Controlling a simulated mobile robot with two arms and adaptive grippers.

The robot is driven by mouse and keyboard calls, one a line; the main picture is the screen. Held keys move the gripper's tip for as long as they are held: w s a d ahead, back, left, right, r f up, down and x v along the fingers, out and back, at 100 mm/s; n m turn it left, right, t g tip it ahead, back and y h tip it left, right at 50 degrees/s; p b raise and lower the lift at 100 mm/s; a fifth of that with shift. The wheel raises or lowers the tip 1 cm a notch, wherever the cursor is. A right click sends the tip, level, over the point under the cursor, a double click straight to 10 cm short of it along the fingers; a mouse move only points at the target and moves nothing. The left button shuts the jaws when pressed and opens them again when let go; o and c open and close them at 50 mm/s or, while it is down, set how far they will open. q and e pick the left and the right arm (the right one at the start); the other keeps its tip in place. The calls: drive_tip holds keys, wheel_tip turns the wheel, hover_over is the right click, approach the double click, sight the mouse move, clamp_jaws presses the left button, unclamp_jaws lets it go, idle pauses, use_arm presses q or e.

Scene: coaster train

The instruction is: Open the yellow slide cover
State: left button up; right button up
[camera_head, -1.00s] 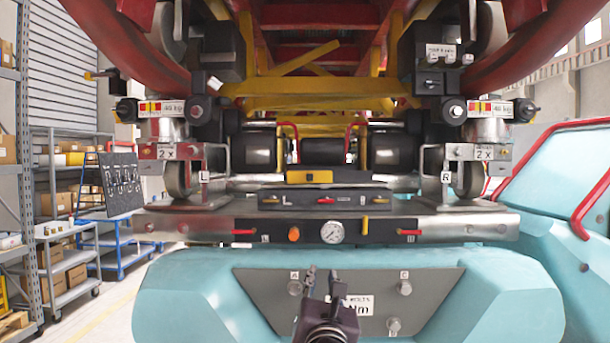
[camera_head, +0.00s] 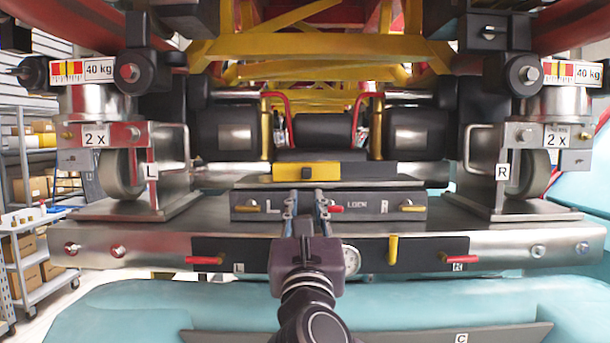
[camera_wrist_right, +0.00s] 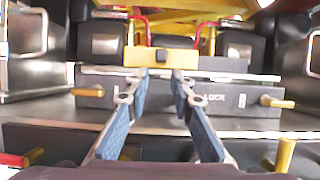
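The yellow slide cover (camera_head: 290,172) is a flat yellow bar with a small dark tab in its middle. It sits on the ledge above the dark lock panel (camera_head: 375,207). In the right wrist view, the cover (camera_wrist_right: 140,57) lies straight ahead beyond the fingertips. My right gripper (camera_head: 306,200) comes up from below, centred under the cover. Its two blue-grey fingers are apart with nothing between them, also in the right wrist view (camera_wrist_right: 160,76). The fingertips appear just short of the cover; contact cannot be told. My left gripper is not in view.
The lock panel has yellow levers and a red lever (camera_head: 330,209). The lower panel has red levers (camera_head: 204,260), an upright yellow lever (camera_head: 393,250) and a gauge (camera_head: 351,259) partly hidden by my gripper. Wheel brackets (camera_head: 119,177) (camera_head: 510,177) stand at both sides.

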sight(306, 176)
wheel_tip(306, 176, up, 3)
drive_tip(key=shift+d+f+p, duration=0.1)
drive_tip(key=shift+d+p, duration=0.05)
drive_tip(key=shift+p, duration=0.7)
drive_tip(key=p+x, duration=0.1)
drive_tip(key=x, duration=0.1)
drive_tip(key=shift+w, duration=0.25)
drive_tip(key=w+p, duration=0.1)
drive_tip(key=w, duration=0.1)
drive_tip(key=shift+w, duration=0.25)
drive_tip(key=shift+w+r, duration=0.15)
drive_tip(key=shift+r, duration=0.1)
clamp_jaws()
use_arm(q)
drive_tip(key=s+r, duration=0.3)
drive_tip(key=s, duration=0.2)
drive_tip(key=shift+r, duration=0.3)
